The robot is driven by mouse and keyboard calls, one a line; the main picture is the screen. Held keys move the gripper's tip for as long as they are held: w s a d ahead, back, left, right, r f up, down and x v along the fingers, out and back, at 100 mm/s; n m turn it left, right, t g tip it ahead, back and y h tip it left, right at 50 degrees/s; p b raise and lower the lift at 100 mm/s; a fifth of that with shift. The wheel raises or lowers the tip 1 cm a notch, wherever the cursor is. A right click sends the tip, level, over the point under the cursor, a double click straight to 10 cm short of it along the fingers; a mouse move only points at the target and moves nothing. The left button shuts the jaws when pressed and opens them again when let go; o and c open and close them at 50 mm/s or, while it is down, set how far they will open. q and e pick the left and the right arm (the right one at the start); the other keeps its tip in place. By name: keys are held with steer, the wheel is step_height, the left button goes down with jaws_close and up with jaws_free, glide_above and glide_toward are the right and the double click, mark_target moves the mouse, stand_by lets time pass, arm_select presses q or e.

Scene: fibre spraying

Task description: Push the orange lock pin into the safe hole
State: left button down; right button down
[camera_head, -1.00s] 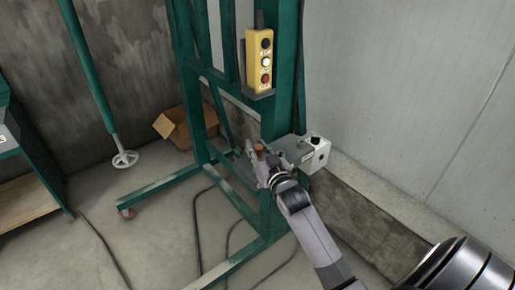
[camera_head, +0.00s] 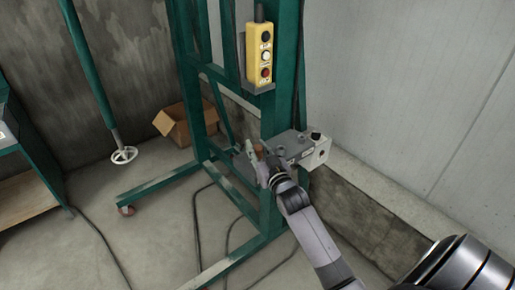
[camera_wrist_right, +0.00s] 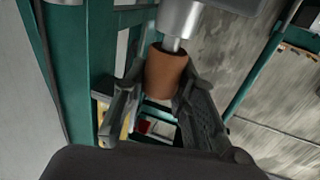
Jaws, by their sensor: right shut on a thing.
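The orange lock pin (camera_wrist_right: 166,73) is a brownish-orange cylinder on a metal shaft in the right wrist view. The shaft runs into a larger grey metal cylinder (camera_wrist_right: 180,18) above it. My right gripper (camera_wrist_right: 163,88) has a dark finger on each side of the pin and is shut on it. In the head view my right gripper (camera_head: 264,162) is at the green frame, beside a grey box; the pin (camera_head: 258,151) shows only as a small brown patch there. I cannot make out the safe hole in either view. My left gripper is not in view.
The green steel frame (camera_head: 196,110) stands on the floor and carries a yellow button box (camera_head: 259,55). The grey box (camera_head: 305,148) with a black knob is right of my gripper. A cardboard box (camera_head: 184,126) lies behind. Cables cross the floor; a concrete ledge (camera_head: 360,200) runs at right.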

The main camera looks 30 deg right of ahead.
steer(key=shift+f+b, duration=0.3)
steer(key=shift+f, duration=0.3)
steer(key=c, duration=1.2)
jaws_free()
steer(key=s, duration=0.4)
steer(key=s+a, duration=0.1)
steer(key=s, duration=0.3)
steer(key=s+a, duration=0.1)
steer(key=s, duration=0.2)
steer(key=shift+s+a, duration=0.1)
steer(key=shift+s, duration=0.3)
